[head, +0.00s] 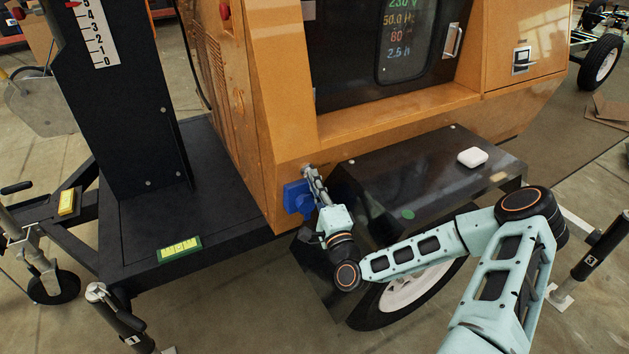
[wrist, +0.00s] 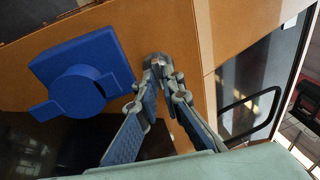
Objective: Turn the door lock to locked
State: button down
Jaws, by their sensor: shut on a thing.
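My gripper (head: 307,171) is at the lower left corner of the orange housing, below the dark door window (head: 345,55). In the wrist view its fingertips (wrist: 158,66) come together on a small grey metal piece (wrist: 158,58) at the orange panel. This piece looks like the door lock, but the fingertips cover most of it, so its turn position cannot be read.
A blue socket (head: 298,197) with a round cover sits close beside my fingertips; it also shows in the wrist view (wrist: 82,75). A black mast (head: 115,110) stands left.

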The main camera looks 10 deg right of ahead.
jog(key=shift+w+d+r, duration=0.1)
jog(key=shift+r, duration=0.15)
jog(key=c, duration=2.1)
grip_release()
jog(key=shift+f, duration=0.2)
jog(key=v, duration=1.2)
